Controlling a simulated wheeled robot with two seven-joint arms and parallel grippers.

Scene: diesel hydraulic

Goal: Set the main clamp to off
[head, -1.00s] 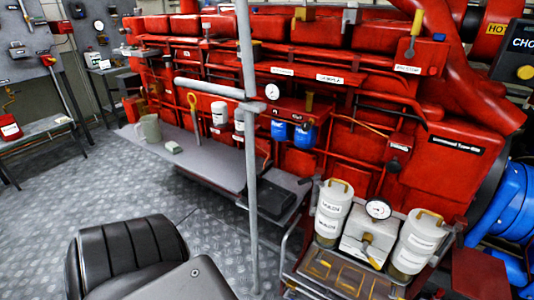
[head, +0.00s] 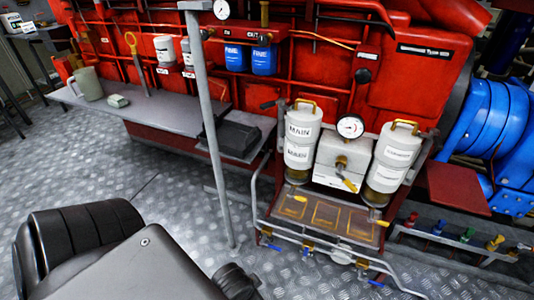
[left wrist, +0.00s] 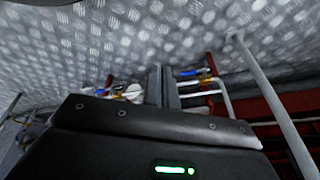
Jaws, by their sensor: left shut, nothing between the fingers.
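I cannot read the clamp's setting. My left gripper (left wrist: 163,72) shows in the left wrist view, shut and empty, apart from the equipment. Neither gripper can be made out in the head view.
A grey vertical pole (head: 212,130) stands left of the canisters. A metal frame with a bent rail (head: 330,264) surrounds a tray (head: 325,218) below them. A grey bench (head: 165,120) lies left, blue ribbed drums (head: 490,130) right. Patterned metal floor (head: 180,220) is open between.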

